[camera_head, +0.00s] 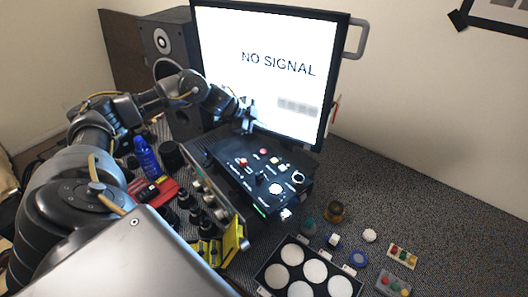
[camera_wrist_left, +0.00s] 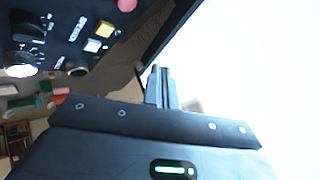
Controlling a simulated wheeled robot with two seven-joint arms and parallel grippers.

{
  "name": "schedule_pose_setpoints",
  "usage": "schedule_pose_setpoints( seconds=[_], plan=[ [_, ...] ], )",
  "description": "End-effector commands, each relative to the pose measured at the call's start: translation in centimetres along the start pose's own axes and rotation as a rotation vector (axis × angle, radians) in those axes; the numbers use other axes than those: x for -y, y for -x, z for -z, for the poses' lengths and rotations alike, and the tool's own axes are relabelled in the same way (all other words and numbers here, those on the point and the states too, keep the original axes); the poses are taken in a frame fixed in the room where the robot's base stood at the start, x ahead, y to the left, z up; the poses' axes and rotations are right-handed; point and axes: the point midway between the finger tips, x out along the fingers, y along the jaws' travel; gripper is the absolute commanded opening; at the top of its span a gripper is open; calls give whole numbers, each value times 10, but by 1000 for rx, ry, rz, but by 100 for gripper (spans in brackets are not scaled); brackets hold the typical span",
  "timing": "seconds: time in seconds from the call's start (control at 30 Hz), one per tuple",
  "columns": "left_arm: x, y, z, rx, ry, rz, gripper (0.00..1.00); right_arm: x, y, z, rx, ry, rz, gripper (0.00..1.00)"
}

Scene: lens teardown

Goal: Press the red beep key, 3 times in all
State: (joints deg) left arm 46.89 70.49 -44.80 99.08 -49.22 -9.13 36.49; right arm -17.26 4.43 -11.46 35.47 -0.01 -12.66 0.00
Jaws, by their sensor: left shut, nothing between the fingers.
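A black control panel (camera_head: 235,176) stands tilted below the monitor. A small red key (camera_head: 263,151) sits on its upper part; a red or pink round key also shows at the top edge of the left wrist view (camera_wrist_left: 127,4). Another red knob (camera_head: 243,162) sits further left on the panel. The labels are too small to read, so I cannot tell which red one is the beep key. My left gripper (camera_head: 247,124) is shut and empty, just past the panel's back edge in front of the monitor, apart from the keys. Its closed fingertips show in the wrist view (camera_wrist_left: 160,72).
The monitor (camera_head: 270,60) reading "NO SIGNAL" stands close behind my left gripper. A speaker (camera_head: 165,40), a blue bottle (camera_head: 146,157) and several tools crowd the left. A tray with white discs (camera_head: 314,271) and small parts lie at front right.

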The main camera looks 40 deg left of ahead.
Motion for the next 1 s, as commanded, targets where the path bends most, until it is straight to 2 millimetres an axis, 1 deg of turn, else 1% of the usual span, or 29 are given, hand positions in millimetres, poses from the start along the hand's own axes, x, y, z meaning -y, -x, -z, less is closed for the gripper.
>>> schedule_pose_setpoints(
  seconds=[0.1,0.27,0.53,0.73,1.0],
  plan=[
    [-6,-8,-6,0,0,0,0,0,-11,3,-7,0,-1,0],
    [-15,-21,-15,1,0,-1,0,0,-30,1,-7,0,-1,0],
    [-34,-47,-34,0,0,0,0,0,-68,-3,-6,1,-1,0],
    [-42,-57,-42,0,0,0,0,-2,-74,-5,-4,1,-3,0],
    [-43,-59,-43,0,0,0,0,-3,-75,-6,-2,2,-4,0]
  ],
)
